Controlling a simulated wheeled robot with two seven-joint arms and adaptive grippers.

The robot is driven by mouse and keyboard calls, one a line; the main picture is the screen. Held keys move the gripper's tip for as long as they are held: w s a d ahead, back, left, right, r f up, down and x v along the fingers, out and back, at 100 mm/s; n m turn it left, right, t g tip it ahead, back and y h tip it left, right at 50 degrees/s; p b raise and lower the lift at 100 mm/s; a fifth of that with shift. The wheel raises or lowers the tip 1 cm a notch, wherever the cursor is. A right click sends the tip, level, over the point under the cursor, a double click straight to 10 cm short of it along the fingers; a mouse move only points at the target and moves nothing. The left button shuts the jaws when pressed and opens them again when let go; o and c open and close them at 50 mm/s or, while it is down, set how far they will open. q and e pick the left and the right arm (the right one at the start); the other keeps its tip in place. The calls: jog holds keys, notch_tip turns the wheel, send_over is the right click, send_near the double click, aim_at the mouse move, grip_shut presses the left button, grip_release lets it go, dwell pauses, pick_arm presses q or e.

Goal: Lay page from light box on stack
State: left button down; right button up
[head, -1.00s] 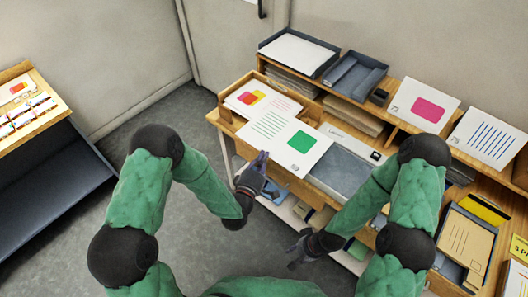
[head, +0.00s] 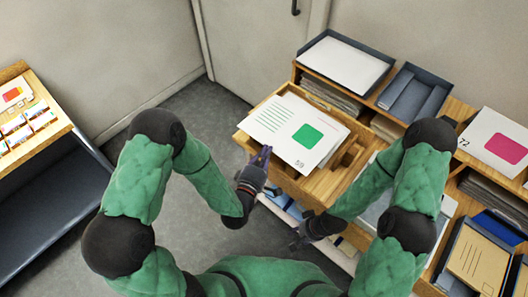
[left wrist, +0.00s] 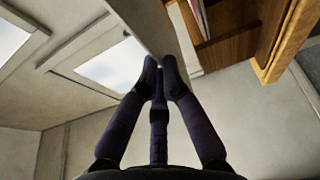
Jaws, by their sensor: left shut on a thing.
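The page (head: 290,118), white with green lines, a green square and the number 59, is over the wooden tray at the left end of the desk. The stack (head: 343,132) lies mostly hidden beneath it; a sheet edge shows at the right. I cannot tell whether page and stack touch. My left gripper (head: 265,155) is shut on the page's near left edge; the left wrist view shows the fingertips (left wrist: 160,66) together at the pale sheet (left wrist: 140,22). The light box (head: 373,211) is partly behind my right arm. My right gripper (head: 296,240) is low at the desk front, away from the page.
The tray's wooden rim (head: 312,190) surrounds the stack. Grey trays (head: 412,93) and a white numbered card (head: 494,142) stand on the raised shelf behind. A side table (head: 50,150) is at far left, with open floor between.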

aim_at(280, 140)
pick_arm(q)
jog(key=w+d, duration=0.4)
jog(key=w, duration=0.1)
jog(key=shift+w+d+p, duration=0.1)
jog(key=shift+w+p, duration=0.2)
notch_tip(280, 140, down, 3)
jog(key=b, duration=0.3)
jog(key=shift+w+f, duration=0.1)
jog(key=shift+f, duration=0.05)
jog(key=shift+f+b, duration=0.55)
jog(key=shift+b, duration=0.1)
jog(key=c, duration=1.3)
grip_release()
jog(key=shift+c, duration=0.2)
jog(key=v, duration=1.2)
